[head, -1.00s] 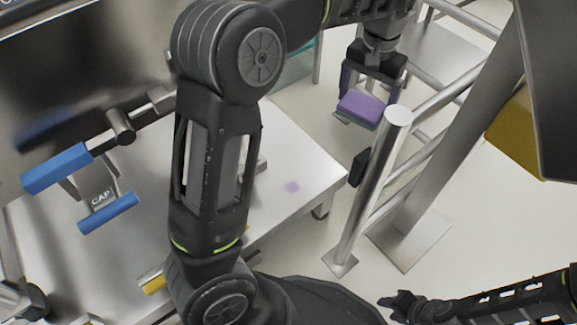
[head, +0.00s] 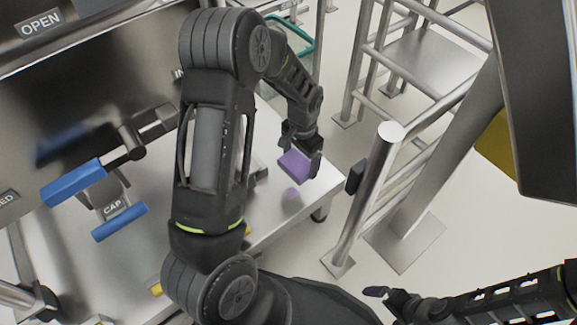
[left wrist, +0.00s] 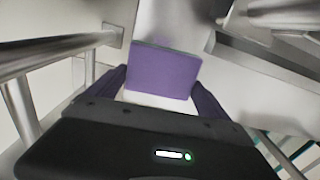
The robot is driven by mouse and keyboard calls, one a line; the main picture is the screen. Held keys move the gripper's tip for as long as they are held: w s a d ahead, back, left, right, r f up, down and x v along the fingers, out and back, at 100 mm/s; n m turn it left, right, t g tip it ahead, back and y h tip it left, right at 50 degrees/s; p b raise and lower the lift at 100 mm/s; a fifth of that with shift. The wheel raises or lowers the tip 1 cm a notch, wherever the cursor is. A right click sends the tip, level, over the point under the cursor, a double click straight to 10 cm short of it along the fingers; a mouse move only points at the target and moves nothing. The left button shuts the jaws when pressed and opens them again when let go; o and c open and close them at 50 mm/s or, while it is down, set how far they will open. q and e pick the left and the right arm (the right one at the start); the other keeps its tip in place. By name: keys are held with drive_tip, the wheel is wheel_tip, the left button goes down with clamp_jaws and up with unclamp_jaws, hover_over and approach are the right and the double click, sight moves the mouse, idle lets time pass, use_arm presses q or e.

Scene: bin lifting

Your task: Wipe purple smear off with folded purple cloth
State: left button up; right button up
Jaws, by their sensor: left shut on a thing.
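The folded purple cloth (head: 294,165) is a small flat block between the fingers of my left gripper (head: 302,150), which is shut on it. The purple smear (head: 291,193) is a faint patch on the steel table top (head: 270,222), near its right corner. The cloth is close to the smear in the head view, seemingly just above the table; I cannot tell whether it touches. In the left wrist view the cloth (left wrist: 165,70) fills the space between the fingers. My right gripper (head: 385,298) is low at the right, away from the table, its jaws unclear.
A blue-handled clamp marked CAP (head: 115,208) stands on the table at left. A steel rail post (head: 370,190) and a stepped frame (head: 425,55) stand right of the table. A teal-rimmed bin (head: 295,42) is behind. Open floor lies at lower right.

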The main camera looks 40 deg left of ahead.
sight(288, 167)
use_arm(q)
drive_tip(key=shift+m, duration=0.3)
drive_tip(key=s+f, duration=0.1)
drive_tip(key=s, duration=0.1)
drive_tip(key=s+a+f, duration=0.1)
drive_tip(key=f, duration=0.1)
drive_tip(key=shift+s+a+f+p, duration=0.1)
drive_tip(key=shift+s+a+p, duration=0.1)
drive_tip(key=shift+s+p, duration=0.15)
drive_tip(key=shift+f, duration=0.1)
